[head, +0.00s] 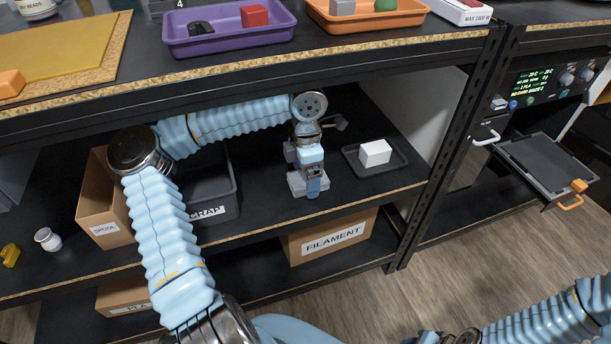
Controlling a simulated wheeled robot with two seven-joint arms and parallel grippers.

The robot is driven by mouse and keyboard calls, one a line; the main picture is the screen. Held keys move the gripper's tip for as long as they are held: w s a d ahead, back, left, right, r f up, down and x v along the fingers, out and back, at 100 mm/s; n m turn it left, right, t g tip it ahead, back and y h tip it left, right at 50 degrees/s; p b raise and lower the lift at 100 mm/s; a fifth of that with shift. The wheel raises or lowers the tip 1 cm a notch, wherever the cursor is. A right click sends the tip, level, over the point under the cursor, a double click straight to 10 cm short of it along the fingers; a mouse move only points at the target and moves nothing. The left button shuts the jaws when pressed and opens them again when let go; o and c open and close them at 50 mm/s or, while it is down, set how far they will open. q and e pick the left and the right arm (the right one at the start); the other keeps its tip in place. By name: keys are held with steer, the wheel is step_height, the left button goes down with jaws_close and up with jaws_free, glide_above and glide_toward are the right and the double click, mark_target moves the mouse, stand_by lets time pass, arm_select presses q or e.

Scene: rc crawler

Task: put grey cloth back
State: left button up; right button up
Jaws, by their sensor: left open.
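My left arm reaches over the middle shelf, and my left gripper (311,187) points down at the shelf, open. A small pale grey piece (296,185), which looks like the grey cloth, shows low beside and behind the fingers. The gripper hides part of it, and I cannot tell whether the fingers touch it. My right arm comes in at the lower right, with its gripper out of view.
On the shelf, a dark tray (397,174) with a white block (375,153) stands to the right. A dark scrap bin (232,205) and a cardboard spool box (104,224) stand left. A filament box (333,238) sits below. The upper shelf's edge (380,46) overhangs my forearm.

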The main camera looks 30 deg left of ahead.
mark_target(303, 176)
arm_select(q)
steer(key=r, duration=0.5)
steer(key=r+p, duration=0.1)
steer(key=r, duration=0.1)
steer(key=shift+a+r, duration=0.2)
steer(key=shift+a, duration=0.15)
stand_by(0.9)
